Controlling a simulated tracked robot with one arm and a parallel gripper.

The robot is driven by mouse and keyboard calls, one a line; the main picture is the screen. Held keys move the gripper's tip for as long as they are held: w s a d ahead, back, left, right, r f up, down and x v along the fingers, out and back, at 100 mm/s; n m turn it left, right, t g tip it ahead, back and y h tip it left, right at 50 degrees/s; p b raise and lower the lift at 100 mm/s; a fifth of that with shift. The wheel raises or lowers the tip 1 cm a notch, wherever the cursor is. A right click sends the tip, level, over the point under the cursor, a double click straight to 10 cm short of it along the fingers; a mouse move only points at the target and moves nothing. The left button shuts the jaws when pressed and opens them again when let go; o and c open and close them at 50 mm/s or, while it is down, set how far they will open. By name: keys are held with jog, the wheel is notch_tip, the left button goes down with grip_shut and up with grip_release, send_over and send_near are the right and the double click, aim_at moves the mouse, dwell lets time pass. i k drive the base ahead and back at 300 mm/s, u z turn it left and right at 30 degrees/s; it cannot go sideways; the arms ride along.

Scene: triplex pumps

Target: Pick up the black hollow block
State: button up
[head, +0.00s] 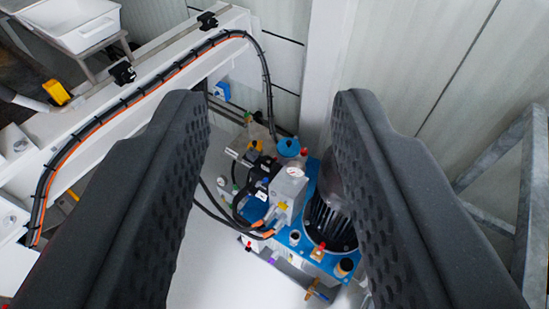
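My gripper (272,112) is open, with its two dark, dimpled fingers wide apart and nothing between their tips. A small black block (123,72) sits on the white beam at the upper left, outside the left finger. A second small black block (207,20) sits farther along the same beam, near the top. Both are too small to tell whether they are hollow, so I cannot tell which is the black hollow block. My gripper touches neither.
The white beam (165,45) carries a black and orange cable bundle (140,92). A blue pump unit (288,205) with a black motor, hoses and fittings shows beyond and between the fingers. A white tray (72,22) stands upper left. A grey metal frame (533,185) is at right.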

aim_at(265, 166)
jog(key=i, duration=0.85)
jog(key=u, duration=0.05)
